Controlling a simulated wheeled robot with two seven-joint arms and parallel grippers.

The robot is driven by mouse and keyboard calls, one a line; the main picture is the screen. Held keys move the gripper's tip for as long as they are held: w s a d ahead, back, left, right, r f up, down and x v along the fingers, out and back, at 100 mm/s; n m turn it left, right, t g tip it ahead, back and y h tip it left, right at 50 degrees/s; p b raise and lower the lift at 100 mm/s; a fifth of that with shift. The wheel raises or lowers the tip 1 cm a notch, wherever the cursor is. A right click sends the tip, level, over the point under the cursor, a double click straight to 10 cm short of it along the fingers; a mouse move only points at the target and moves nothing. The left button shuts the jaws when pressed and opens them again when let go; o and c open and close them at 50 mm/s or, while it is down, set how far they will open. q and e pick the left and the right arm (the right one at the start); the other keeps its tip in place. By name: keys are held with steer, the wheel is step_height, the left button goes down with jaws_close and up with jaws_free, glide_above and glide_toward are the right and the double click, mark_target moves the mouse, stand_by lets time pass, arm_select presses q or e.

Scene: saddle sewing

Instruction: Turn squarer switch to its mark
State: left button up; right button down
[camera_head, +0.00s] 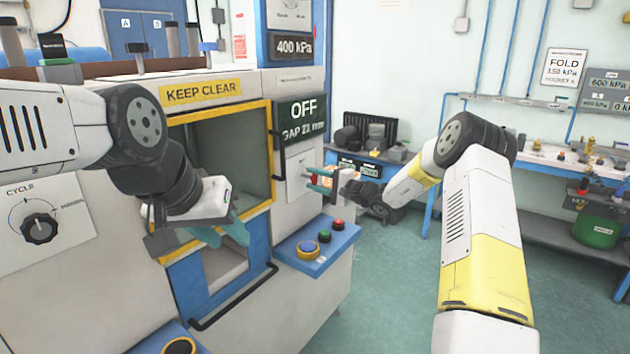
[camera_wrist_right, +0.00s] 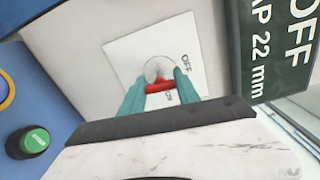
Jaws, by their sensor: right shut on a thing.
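The squarer switch (camera_wrist_right: 158,86) is a red handle on a round dial, on a white plate (camera_wrist_right: 121,58) on the machine's front. In the right wrist view, the word OFF (camera_wrist_right: 187,63) is printed to the upper right of the dial. Another label below the handle is partly hidden. My right gripper (camera_wrist_right: 160,85) is shut on the red handle, with one teal finger on each side. In the head view, my right gripper (camera_head: 319,181) is at the panel under the OFF display. My left gripper (camera_head: 222,234) is open and empty in front of the machine's window.
The display (camera_head: 302,118) reads OFF and GAP 22 mm. Below the switch is a blue ledge (camera_head: 333,242) with several buttons; a green button (camera_wrist_right: 35,140) is near in the wrist view. A CYCLE knob (camera_head: 39,228) is at left. Floor at right is clear.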

steer(key=shift+n, duration=0.5)
steer(key=c, duration=0.9)
jaws_free()
steer(key=v, duration=0.8)
